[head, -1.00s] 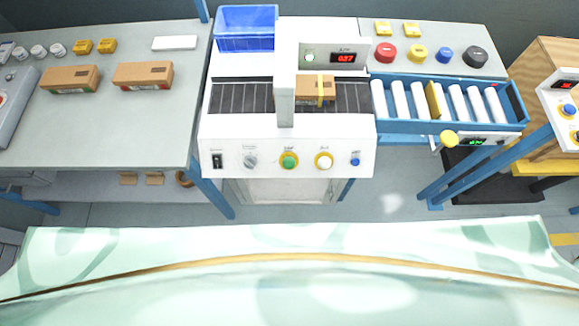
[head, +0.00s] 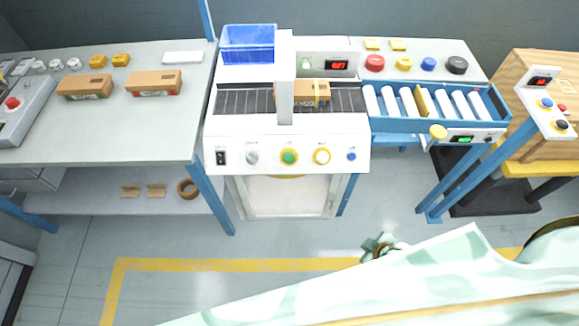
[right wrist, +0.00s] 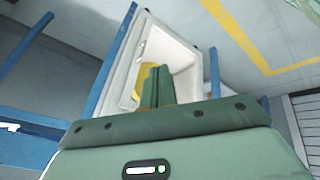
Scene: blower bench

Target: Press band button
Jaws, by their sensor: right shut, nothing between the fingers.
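The white banding machine (head: 320,131) stands in the middle of the head view. A cardboard box (head: 305,93) with a yellow band sits under the arch. My right gripper (head: 380,246) is low in front of the machine, below and right of the buttons. Its fingers (right wrist: 157,86) are shut and empty in the right wrist view. My left gripper is not in view.
A grey table (head: 120,135) with boxes stands left. Under the machine is a white compartment (head: 285,198). The floor in front is partly clear.

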